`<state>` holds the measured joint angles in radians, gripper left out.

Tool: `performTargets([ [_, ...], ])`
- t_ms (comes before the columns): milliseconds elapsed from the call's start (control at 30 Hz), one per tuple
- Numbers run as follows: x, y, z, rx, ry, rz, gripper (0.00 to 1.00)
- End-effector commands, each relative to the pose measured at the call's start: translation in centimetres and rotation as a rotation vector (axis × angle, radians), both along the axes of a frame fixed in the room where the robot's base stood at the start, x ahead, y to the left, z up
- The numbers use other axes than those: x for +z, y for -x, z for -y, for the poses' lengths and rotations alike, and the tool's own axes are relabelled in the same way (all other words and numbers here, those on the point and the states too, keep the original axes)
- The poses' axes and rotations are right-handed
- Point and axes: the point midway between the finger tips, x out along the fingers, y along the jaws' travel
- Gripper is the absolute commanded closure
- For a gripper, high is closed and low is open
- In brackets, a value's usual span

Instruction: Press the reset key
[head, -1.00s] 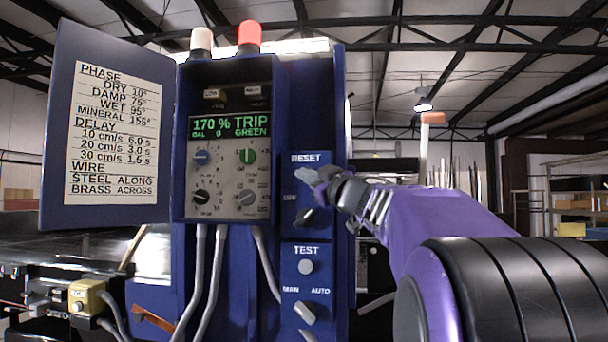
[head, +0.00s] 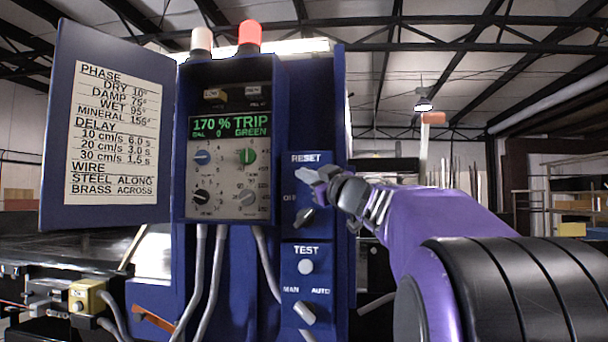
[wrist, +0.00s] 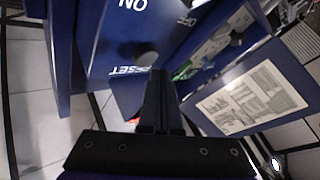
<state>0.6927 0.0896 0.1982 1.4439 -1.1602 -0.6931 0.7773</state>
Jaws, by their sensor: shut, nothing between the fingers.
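The reset key (wrist: 147,58) is a round grey button beside the upside-down RESET label in the wrist view. In the head view it sits just under the RESET label (head: 306,158) on the blue panel, mostly hidden by my fingertips. My gripper (head: 320,183) is shut and empty, its tips right at the key. In the wrist view the dark fingers (wrist: 158,95) point at the key and cover part of the label. I cannot tell whether the tips touch the key. The display (head: 231,127) reads "170 % TRIP" in green.
Below the key are a black selector (head: 305,216), a white TEST button (head: 306,267) and a MAN/AUTO selector (head: 305,312). Left of it is a knob panel (head: 228,180) with an open blue door (head: 55,150). A white and a red lamp (head: 249,37) stand on top.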

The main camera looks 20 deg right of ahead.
Motion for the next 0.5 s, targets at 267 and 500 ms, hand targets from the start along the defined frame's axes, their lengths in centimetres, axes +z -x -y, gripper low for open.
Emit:
performTargets([
  [267, 0.08, -0.14, 0.08, 0.0, -0.001, 0.0, 1.0],
  [500, 0.11, -0.72, 0.42, 0.002, -0.001, 0.0, 1.0],
])
